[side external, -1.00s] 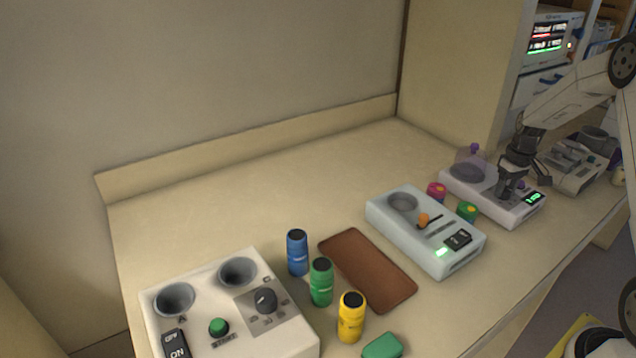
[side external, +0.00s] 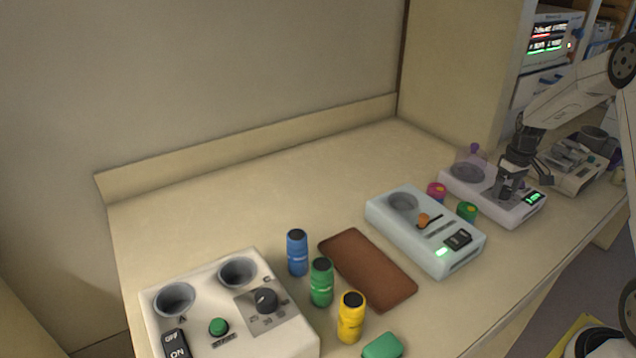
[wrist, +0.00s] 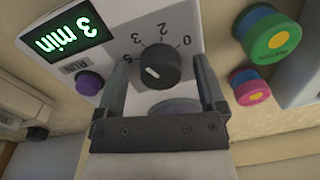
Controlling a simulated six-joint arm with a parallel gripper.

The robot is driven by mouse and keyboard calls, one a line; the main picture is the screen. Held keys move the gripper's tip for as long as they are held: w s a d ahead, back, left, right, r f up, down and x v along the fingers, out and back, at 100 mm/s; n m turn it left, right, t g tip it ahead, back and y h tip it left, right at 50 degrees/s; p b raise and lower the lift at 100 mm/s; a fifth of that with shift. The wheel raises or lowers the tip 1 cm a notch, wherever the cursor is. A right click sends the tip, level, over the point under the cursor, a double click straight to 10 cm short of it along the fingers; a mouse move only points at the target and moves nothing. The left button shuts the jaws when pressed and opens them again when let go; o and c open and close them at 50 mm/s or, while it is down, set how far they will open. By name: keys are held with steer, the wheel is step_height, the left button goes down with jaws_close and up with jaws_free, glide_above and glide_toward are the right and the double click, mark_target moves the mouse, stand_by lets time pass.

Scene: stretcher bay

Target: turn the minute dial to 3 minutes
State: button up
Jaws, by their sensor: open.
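The minute dial (wrist: 158,66) is a black knob on a white device (side external: 475,202) at the right of the bench. In the wrist view it has a short white mark and a printed scale around it. The device's green display (wrist: 67,32) reads "3 min". My gripper (wrist: 163,70) is open, with one finger on each side of the dial; whether they touch it I cannot tell. In the side view my gripper (side external: 507,190) is low over the device and hides the dial.
A purple button (wrist: 89,82) is beside the left finger. Pink (side external: 437,191) and green (side external: 467,211) round pieces stand between this device and a pale second device (side external: 375,211). A brown pad (side external: 368,270), several bottles and a larger control box (side external: 230,335) are farther left.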

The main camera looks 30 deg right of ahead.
mark_target(507, 188)
steer(key=shift+r, duration=0.1)
steer(key=shift+d+r, duration=0.15)
steer(key=shift+r, duration=3.7)
